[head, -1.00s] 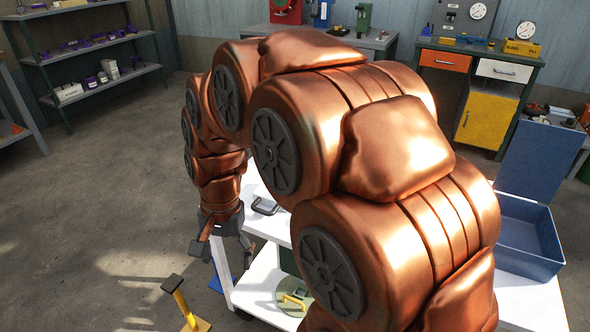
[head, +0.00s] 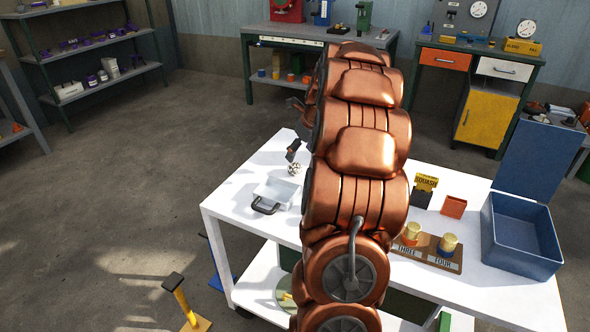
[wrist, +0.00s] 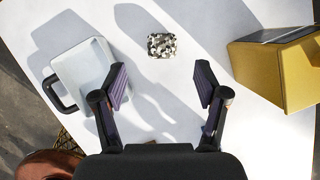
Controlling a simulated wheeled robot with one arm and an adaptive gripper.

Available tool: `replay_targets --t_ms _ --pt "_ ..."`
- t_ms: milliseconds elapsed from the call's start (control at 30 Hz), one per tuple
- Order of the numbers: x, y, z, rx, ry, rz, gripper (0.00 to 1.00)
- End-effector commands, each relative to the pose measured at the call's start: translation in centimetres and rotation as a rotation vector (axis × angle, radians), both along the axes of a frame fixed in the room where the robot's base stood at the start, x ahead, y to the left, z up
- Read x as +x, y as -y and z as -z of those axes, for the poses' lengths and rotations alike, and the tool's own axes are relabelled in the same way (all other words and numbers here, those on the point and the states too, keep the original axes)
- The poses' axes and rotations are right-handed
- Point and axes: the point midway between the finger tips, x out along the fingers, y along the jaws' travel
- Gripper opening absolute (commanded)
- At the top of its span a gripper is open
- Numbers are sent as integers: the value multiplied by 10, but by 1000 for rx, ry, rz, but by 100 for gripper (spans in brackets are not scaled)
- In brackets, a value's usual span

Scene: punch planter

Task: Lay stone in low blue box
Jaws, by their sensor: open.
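A small speckled black, white and tan stone (wrist: 162,45) lies on the white table top; in the head view it shows as a small mottled lump (head: 294,168). My gripper (wrist: 161,84) is open and empty above the table. In the wrist view the stone lies beyond the fingertips, between their lines and apart from them. In the head view one dark finger (head: 293,150) shows just above the stone, and my arm hides much of the gripper. The blue box (head: 523,262) stands at the table's right end, its lid raised at the back. Its visible inside looks empty.
A white tray (head: 283,190) with a dark handle sits left of the stone. A yellow box (wrist: 262,75) is at right in the wrist view. A holder (head: 404,251) with brass pieces, an orange tray (head: 454,206) and a dark-based yellow block (head: 425,184) stand between arm and blue box.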

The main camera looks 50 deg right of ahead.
Motion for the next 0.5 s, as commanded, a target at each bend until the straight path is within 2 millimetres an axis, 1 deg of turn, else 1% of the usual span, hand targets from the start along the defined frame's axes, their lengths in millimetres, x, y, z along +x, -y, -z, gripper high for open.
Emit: replay_targets --t_ms 100,233,433,500 --pt "2 5 7 6 4 23 73" --pt "7 4 19 6 4 21 73" --pt "12 4 30 5 4 19 73" --pt "15 4 38 5 3 18 73"
